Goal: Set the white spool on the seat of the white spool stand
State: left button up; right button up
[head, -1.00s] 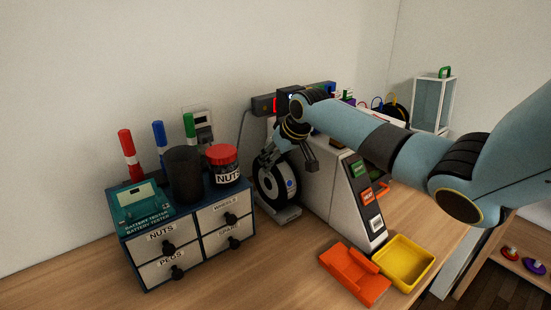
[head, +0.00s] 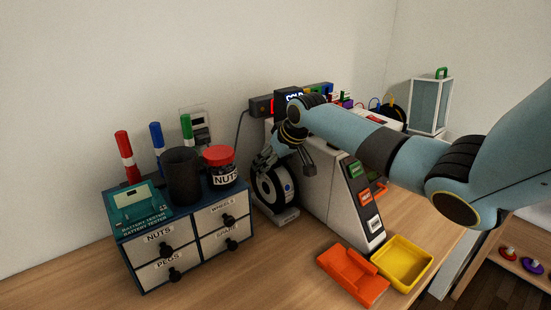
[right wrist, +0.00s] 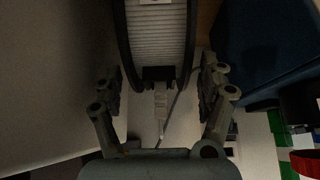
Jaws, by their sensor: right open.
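The white spool (head: 267,189), with black rims and a white-wound core, stands upright on the white spool stand (head: 287,216), between the drawer cabinet and the printer. The stand's base shows below it; the contact at the seat is hidden. My right gripper (head: 284,168) is open, pointing down over the top of the spool, with a finger on either side. In the right wrist view the spool (right wrist: 158,45) lies between the spread fingers of the right gripper (right wrist: 162,85), with gaps visible on both sides. My left gripper is not in view.
The drawer cabinet (head: 194,240) stands close left, bearing a black cup (head: 184,176) and a red-lidded nuts jar (head: 220,168). The pale printer (head: 325,190) stands close right.

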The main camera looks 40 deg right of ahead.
jog(key=v, duration=1.2)
jog(key=shift+a, duration=0.1)
